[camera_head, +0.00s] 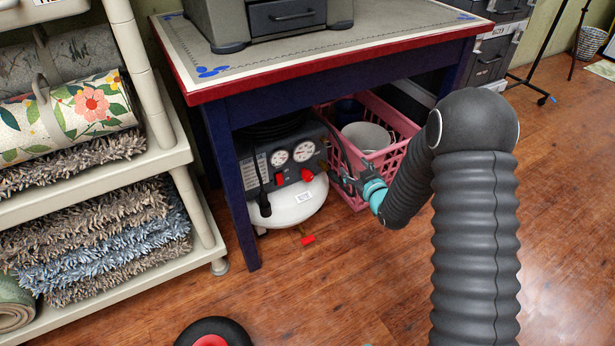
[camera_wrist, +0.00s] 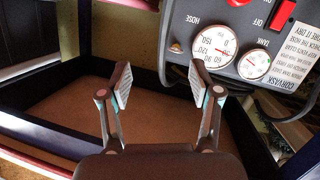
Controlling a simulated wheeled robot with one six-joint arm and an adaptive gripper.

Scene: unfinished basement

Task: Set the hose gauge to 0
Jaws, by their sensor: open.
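The air compressor (camera_head: 288,175) stands on the floor under the table, with a grey panel and a white tank. The hose gauge (camera_wrist: 215,47) is a white round dial on its panel, beside the printed word HOSE, upside down in the wrist view. In the head view it is the right dial (camera_head: 304,151). Its needle is too small to read surely. A red knob (camera_head: 306,174) sits below it, only partly in the wrist view at the top edge. My gripper (camera_wrist: 160,83) is open and empty. In the head view my gripper (camera_head: 343,180) is right of the panel, apart from the knob.
The tank gauge (camera_head: 279,157) and red power switch (camera_head: 279,180) are on the panel's left. A pink crate (camera_head: 350,200) stands close on the right. The blue table leg (camera_head: 233,190) and tabletop edge (camera_head: 340,62) bound the space. Floor in front is mostly clear.

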